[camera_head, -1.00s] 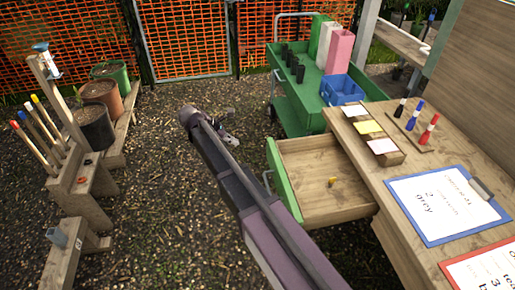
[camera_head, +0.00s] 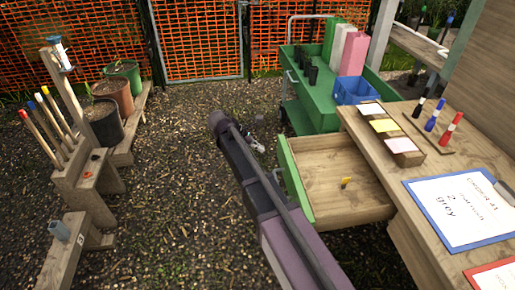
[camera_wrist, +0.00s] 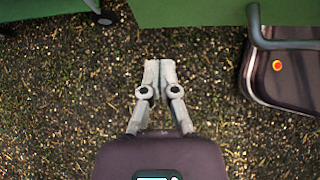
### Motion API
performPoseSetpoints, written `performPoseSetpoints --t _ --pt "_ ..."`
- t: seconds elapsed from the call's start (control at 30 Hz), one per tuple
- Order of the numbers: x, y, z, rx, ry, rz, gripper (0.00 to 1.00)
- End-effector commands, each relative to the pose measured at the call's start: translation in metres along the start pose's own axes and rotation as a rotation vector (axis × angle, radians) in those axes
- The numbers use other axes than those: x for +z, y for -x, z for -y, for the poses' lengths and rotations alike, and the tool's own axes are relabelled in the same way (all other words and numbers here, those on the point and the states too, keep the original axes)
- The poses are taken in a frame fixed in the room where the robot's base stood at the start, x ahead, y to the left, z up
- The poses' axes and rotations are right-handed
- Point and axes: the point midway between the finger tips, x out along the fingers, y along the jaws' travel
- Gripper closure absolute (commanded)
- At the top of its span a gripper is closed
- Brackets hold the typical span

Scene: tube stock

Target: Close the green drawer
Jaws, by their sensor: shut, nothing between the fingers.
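The green drawer (camera_head: 294,185) stands pulled out from the wooden desk, with its green front facing left and a grey bar handle on it. A small yellow item (camera_head: 347,182) lies inside. In the wrist view the green front (camera_wrist: 200,12) crosses the top, with its handle (camera_wrist: 285,42) at the right. My gripper (camera_wrist: 158,64) is shut and empty, with its fingertips pointing toward the green front, left of the handle. A gap of gravel shows between them in the picture. In the head view my gripper (camera_head: 257,145) is small and partly hidden by my arm.
The desk (camera_head: 362,136) holds cards, markers and a blue clipboard (camera_head: 466,248). A green cart (camera_head: 315,92) with a blue crate (camera_head: 355,91) stands behind the drawer. A wooden stand (camera_head: 95,200) and pots are at the left. Open gravel lies between.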

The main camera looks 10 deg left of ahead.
Motion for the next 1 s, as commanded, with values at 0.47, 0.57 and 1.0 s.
performPoseSetpoints --t 0.47,0.57,1.0 --pt "0.025 -0.039 0.000 0.001 0.001 0.001 1.00" --pt "0.027 -0.042 0.000 0.002 0.001 0.001 1.00" --pt "0.033 -0.048 0.002 0.001 0.001 0.001 1.00"
